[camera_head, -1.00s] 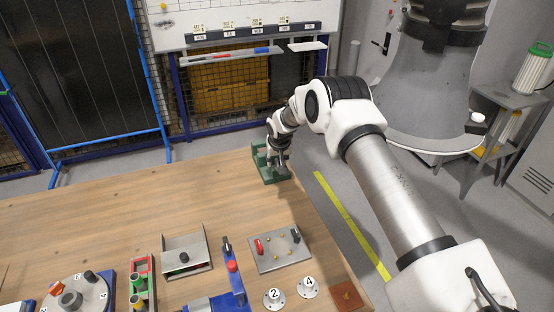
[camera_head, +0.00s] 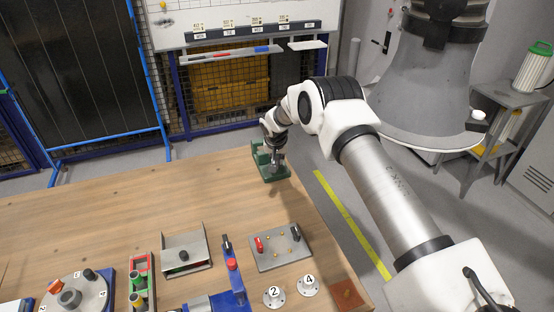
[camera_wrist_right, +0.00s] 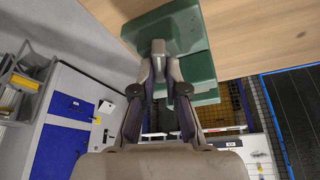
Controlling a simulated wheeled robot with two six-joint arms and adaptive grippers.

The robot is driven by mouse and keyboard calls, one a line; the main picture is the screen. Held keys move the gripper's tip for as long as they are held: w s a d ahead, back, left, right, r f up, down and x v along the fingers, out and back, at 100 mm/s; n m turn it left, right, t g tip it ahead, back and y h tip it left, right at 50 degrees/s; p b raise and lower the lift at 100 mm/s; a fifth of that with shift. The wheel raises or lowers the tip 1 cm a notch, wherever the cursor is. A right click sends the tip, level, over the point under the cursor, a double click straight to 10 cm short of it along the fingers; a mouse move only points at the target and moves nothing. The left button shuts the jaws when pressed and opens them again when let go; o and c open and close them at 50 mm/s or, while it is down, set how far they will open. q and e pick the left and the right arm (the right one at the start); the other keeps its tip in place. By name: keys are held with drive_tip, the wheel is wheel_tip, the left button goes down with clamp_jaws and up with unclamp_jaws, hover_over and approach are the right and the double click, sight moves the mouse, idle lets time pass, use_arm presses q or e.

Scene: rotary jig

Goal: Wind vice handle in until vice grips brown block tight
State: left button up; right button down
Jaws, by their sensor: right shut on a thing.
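The green vice (camera_head: 271,175) stands at the far right corner of the wooden table. It also fills the upper middle of the right wrist view (camera_wrist_right: 196,66). My right gripper (camera_head: 276,163) reaches down to the vice from above. In the right wrist view its fingers (camera_wrist_right: 158,47) come together in front of the green body, shut on what appears to be the vice handle. The handle is almost wholly hidden by the fingers. I cannot make out a brown block between the jaws, nor any gap there. My left gripper is not in view.
The wooden table (camera_head: 120,215) is clear left of the vice. Nearer stand a grey plate with red and black knobs (camera_head: 280,248), a metal bracket (camera_head: 186,250), a blue clamp (camera_head: 236,285), numbered discs and a reddish-brown square piece (camera_head: 347,295). The table's right edge is close to the vice.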

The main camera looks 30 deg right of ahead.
drive_tip(key=m+b, duration=0.2)
drive_tip(key=m, duration=0.1)
drive_tip(key=m+g+h+b, duration=0.1)
drive_tip(key=b, duration=0.1)
drive_tip(key=shift+f, duration=0.3)
drive_tip(key=shift+r+m+g+h+b, duration=0.15)
drive_tip(key=shift+m+g+b, duration=0.15)
drive_tip(key=shift+m+b, duration=0.4)
drive_tip(key=shift+r+m+g+h+b, duration=0.15)
drive_tip(key=shift+m+g+b, duration=0.2)
drive_tip(key=shift+m, duration=0.55)
drive_tip(key=c, duration=1.2)
unclamp_jaws()
drive_tip(key=v, duration=1.1)
drive_tip(key=shift+r, duration=0.4)
drive_tip(key=shift+s+a+f, duration=0.1)
drive_tip(key=shift+a, duration=0.05)
